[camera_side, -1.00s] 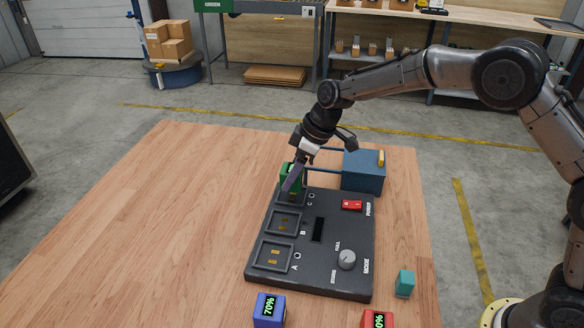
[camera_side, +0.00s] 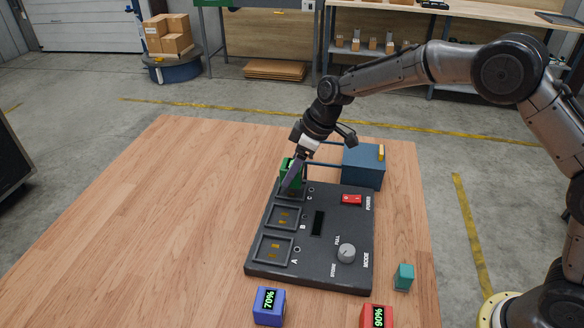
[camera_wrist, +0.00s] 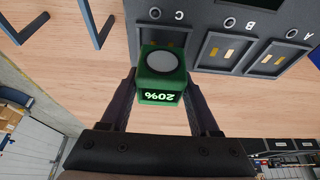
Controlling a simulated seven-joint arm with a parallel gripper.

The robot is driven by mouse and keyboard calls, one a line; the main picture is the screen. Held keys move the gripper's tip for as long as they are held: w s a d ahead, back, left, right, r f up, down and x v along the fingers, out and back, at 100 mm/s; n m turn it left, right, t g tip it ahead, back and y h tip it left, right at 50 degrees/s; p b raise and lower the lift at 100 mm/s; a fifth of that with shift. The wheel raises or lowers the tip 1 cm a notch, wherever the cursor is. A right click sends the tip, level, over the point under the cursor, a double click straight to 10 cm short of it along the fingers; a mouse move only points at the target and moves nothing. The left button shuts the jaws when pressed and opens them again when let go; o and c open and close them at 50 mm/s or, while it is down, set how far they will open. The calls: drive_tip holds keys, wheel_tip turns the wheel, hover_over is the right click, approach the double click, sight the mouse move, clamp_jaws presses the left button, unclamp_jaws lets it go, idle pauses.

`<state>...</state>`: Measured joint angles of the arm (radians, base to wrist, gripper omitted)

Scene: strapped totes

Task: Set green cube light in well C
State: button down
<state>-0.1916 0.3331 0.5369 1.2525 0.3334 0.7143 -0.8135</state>
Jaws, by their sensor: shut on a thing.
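The green cube light (camera_side: 292,170) is held between the fingers of my gripper (camera_side: 290,182) at the far end of the dark panel (camera_side: 345,276). I cannot tell whether the cube touches the well.
Well B (camera_side: 284,217) and well A (camera_side: 272,251) are empty, with gold contacts. A blue box (camera_side: 363,167) with rods stands behind the panel. The table's left is clear.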

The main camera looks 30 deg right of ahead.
drive_tip(key=shift+f, duration=0.55)
idle(0.6)
drive_tip(key=shift+f, duration=0.3)
drive_tip(key=shift+f, duration=0.4)
drive_tip(key=shift+c, duration=0.2)
unclamp_jaws()
drive_tip(key=shift+o, duration=0.2)
drive_tip(key=shift+f, duration=0.1)
drive_tip(key=shift+r, duration=4.6)
